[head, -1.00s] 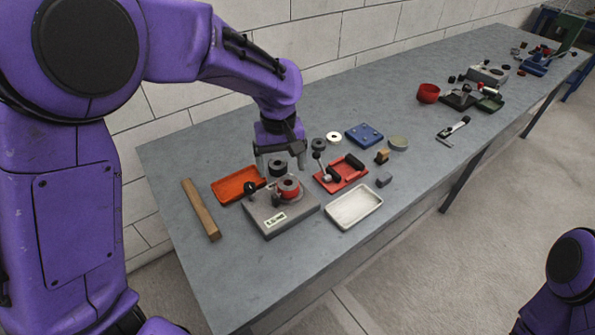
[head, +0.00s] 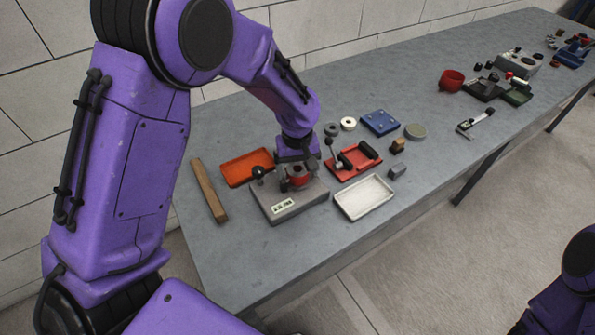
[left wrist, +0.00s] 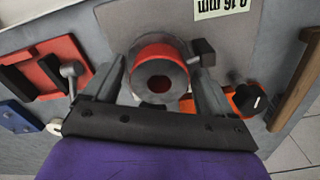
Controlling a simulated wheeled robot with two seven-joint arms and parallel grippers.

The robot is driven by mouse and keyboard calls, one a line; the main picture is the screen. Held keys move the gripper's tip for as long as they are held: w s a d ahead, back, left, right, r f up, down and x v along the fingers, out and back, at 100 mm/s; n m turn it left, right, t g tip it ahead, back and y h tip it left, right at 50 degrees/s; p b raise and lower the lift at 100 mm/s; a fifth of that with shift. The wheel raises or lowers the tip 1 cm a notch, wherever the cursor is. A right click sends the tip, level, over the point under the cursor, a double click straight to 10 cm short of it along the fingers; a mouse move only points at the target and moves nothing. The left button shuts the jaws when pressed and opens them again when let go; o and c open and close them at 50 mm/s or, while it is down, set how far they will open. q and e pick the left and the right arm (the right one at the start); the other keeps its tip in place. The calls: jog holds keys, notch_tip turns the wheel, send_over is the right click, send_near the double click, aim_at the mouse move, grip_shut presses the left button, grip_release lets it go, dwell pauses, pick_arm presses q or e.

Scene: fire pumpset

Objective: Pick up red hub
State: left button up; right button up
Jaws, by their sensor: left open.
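The red hub (head: 298,179) sits on the grey fixture block (head: 285,208), partly covered by my left gripper in the head view. In the left wrist view the red hub (left wrist: 160,52) shows as a red band around a grey round part with a dark centre hole. My left gripper (head: 293,172) is low over the block. In the left wrist view its open fingers (left wrist: 158,68) stand on either side of the hub; I cannot tell whether they touch it. My right gripper is out of view.
A black knob (head: 258,172) stands on the block close to the gripper. An orange tray (head: 236,172), a wooden bar (head: 210,190), a red tray with a lever (head: 345,168) and a white tray (head: 364,198) surround it. The table front is clear.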

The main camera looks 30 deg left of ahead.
pick_arm(q)
jog(key=shift+r, duration=0.1)
jog(key=c, duration=1.5)
